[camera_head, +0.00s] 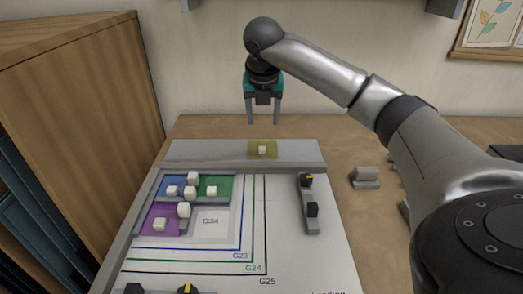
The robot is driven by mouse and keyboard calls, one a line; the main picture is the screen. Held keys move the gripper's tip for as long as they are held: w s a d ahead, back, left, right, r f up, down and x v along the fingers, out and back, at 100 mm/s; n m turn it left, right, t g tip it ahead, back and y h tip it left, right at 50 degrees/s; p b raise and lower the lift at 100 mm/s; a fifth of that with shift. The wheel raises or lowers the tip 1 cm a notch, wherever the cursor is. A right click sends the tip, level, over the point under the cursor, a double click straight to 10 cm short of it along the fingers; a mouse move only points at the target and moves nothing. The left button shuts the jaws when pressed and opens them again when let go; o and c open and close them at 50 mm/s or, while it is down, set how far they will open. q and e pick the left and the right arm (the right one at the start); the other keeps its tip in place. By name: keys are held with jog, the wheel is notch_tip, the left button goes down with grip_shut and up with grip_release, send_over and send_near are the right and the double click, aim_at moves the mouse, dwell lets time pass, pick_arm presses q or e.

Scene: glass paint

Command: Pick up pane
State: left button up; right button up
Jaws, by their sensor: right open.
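A yellow glass pane (254,155) lies at the far strip of the board, with a small white knob (262,150) on it. My right gripper (263,117) hangs above and behind it, pointing down, with its two fingers apart and nothing between them. Blue (174,188), green (222,184) and purple (154,224) panes lie in the upper left corner of the board, with white cubes on and between them. My left gripper does not show.
A wooden cabinet (80,120) stands close at left.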

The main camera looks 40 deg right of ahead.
jog(key=b, duration=0.1)
send_over(262, 148)
jog(key=s+a, duration=0.2)
jog(key=f, duration=0.7)
jog(key=shift+s+f, duration=0.2)
jog(key=shift+f, duration=0.05)
jog(key=b+x, duration=0.1)
jog(key=x, duration=0.3)
jog(key=shift+w+d+f, duration=0.1)
jog(key=shift+d+f, duration=0.1)
jog(key=shift+f, duration=0.05)
jog(key=shift+w+d+f, duration=0.1)
jog(key=shift+w+f, duration=0.05)
jog(key=shift+f, duration=0.3)
jog(key=c, duration=1)
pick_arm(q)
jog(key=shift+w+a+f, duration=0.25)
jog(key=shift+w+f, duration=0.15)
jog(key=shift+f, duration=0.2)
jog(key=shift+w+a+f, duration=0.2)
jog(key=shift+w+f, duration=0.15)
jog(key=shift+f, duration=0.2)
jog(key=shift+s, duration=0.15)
